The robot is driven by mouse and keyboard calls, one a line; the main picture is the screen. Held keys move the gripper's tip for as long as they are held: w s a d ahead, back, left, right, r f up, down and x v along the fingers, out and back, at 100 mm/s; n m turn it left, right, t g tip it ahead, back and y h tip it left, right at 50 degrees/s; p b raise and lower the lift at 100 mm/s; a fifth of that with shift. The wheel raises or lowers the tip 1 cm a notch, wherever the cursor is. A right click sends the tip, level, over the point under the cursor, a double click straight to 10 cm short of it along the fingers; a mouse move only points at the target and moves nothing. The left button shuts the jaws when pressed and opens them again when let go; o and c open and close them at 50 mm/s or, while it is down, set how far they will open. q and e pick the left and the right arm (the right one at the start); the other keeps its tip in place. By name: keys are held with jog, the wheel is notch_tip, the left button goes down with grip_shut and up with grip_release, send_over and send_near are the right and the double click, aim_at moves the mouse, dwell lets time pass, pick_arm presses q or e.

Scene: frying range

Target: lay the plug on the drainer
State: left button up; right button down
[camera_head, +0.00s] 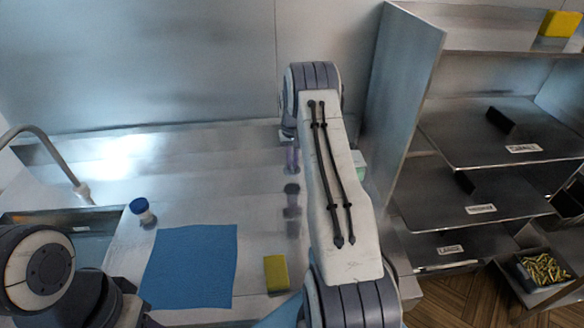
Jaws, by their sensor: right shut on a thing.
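My right arm (335,190) rises through the middle of the view and bends at the top. My right gripper is mostly hidden behind this arm, over the steel counter. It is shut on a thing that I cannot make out. I cannot pick out the plug. I cannot tell for sure which part is the drainer; the bare steel counter (200,195) runs right from the sink (50,222). My left arm (60,285) shows only its links at the lower left, and its gripper is out of view.
A blue mat (192,266) lies on the counter with a yellow-green sponge (276,273) to its right. A blue-capped jar (143,211) stands near the sink and tap (60,165). Labelled steel shelves (490,135) and a box of brass-coloured pieces (543,268) are at the right.

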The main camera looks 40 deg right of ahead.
aim_at(292, 171)
notch_tip(292, 171, down, 4)
jog(key=shift+w+r+p, duration=0.15)
jog(key=shift+r+p, duration=0.1)
jog(key=shift+p, duration=0.8)
jog(key=shift+f, duration=0.4)
jog(key=shift+f, duration=0.2)
jog(key=c, duration=0.9)
grip_release()
jog(key=shift+c, duration=0.2)
jog(key=shift+r, duration=0.1)
